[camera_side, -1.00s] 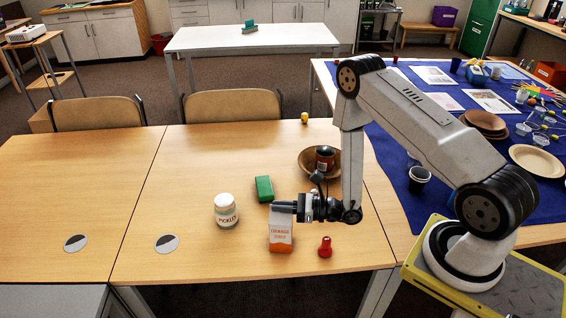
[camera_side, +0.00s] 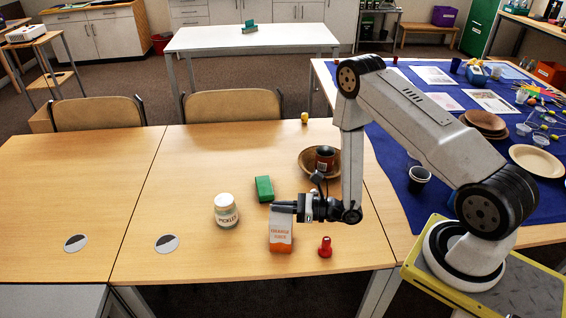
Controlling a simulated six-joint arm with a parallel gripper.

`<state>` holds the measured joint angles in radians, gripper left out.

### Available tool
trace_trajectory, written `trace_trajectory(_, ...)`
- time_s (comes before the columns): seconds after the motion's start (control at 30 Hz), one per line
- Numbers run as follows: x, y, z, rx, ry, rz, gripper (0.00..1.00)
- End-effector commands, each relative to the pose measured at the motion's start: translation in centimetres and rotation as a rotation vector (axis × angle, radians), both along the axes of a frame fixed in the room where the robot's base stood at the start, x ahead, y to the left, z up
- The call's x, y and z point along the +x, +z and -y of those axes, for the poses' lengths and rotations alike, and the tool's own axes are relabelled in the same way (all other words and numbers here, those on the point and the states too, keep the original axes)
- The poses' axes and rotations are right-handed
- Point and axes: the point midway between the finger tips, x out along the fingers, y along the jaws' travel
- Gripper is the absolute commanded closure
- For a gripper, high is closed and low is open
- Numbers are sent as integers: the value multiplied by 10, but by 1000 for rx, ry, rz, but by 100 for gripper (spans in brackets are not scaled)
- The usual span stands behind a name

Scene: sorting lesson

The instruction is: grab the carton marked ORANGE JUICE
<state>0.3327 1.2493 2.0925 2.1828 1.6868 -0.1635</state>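The white and orange carton marked ORANGE JUICE (camera_side: 281,237) stands upright on the wooden table (camera_side: 215,160), near its front edge. My gripper (camera_side: 284,207) is level at the carton's top, reaching in from the right. Its fingers overlap the upper part of the carton in this view. I cannot tell whether they are shut on it or stand open around it. The far finger and part of the carton's top are hidden.
A jar marked PICKLES (camera_side: 226,211) stands left of the carton. A green block (camera_side: 264,189) lies behind it, and a small red object (camera_side: 325,247) stands to its right. A brown bowl (camera_side: 307,158) with a dark cup (camera_side: 325,156) is farther back. The table's left side is clear.

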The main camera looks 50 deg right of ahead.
Motion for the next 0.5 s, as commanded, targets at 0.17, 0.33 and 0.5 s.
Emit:
trace_trajectory(0.17, 0, 1, 0, 0, 0, 0, 100)
trace_trajectory(0.33, 0, 5, 0, 0, 0, 1, 100)
trace_trajectory(0.5, 0, 16, 0, 0, 0, 1, 100)
